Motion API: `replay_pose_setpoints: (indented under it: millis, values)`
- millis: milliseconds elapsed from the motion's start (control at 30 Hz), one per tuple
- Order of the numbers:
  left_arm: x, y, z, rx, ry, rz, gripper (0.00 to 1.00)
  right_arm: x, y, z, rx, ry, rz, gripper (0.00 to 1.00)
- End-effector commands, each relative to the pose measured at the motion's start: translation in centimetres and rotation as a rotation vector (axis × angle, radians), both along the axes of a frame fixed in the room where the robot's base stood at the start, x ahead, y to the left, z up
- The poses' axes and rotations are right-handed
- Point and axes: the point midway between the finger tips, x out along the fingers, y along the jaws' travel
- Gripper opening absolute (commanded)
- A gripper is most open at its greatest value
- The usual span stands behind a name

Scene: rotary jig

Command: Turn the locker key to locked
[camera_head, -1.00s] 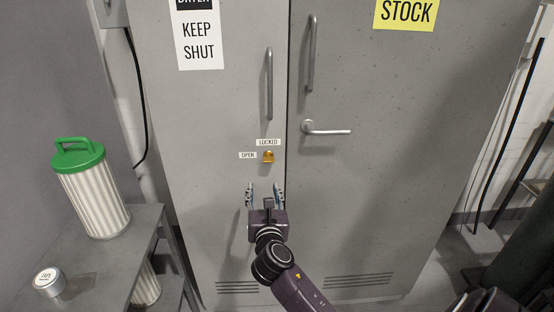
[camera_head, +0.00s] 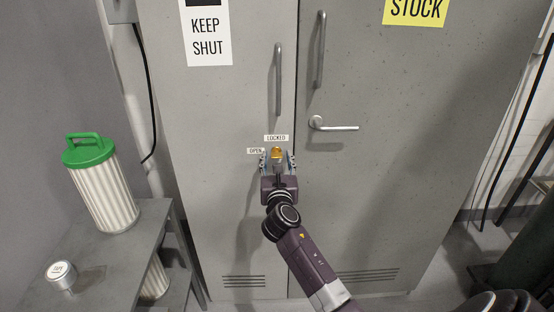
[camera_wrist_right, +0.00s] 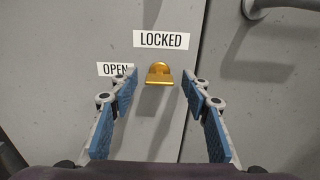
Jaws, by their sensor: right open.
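The brass locker key (camera_head: 277,152) sits in the left door of the grey locker (camera_head: 240,215). It also shows in the right wrist view (camera_wrist_right: 159,74), just below the LOCKED label (camera_wrist_right: 161,40) and to the right of the OPEN label (camera_wrist_right: 114,69). My right gripper (camera_head: 277,157) is open, with one finger on each side of the key. In the right wrist view the fingertips (camera_wrist_right: 160,76) stand apart from the key, with gaps on both sides. The left fingertip partly covers the OPEN label. My left gripper is not in view.
A lever handle (camera_head: 335,126) sticks out of the right door, up and right of the key. Long bar handles (camera_head: 278,80) stand above.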

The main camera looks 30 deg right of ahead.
Motion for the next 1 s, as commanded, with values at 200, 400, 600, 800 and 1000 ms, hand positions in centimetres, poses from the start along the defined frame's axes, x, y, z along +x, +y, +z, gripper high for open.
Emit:
replay_pose_setpoints:
  millis: [200,400,600,800,1000]
  values:
    - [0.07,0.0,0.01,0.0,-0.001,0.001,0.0,-0.02,0.03,0.0,0.0,0.0,0.0,0.32]
    - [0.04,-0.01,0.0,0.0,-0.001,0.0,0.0,-0.02,0.04,0.0,0.0,0.0,0.001,0.1]
    - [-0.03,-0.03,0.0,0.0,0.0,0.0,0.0,-0.03,0.04,-0.01,0.003,-0.002,0.0,0.02]
    - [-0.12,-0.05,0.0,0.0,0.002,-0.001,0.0,-0.03,0.05,-0.02,0.039,-0.024,0.001,0.02]
    - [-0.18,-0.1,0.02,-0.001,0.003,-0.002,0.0,-0.04,0.06,-0.04,0.137,-0.084,0.001,0.02]
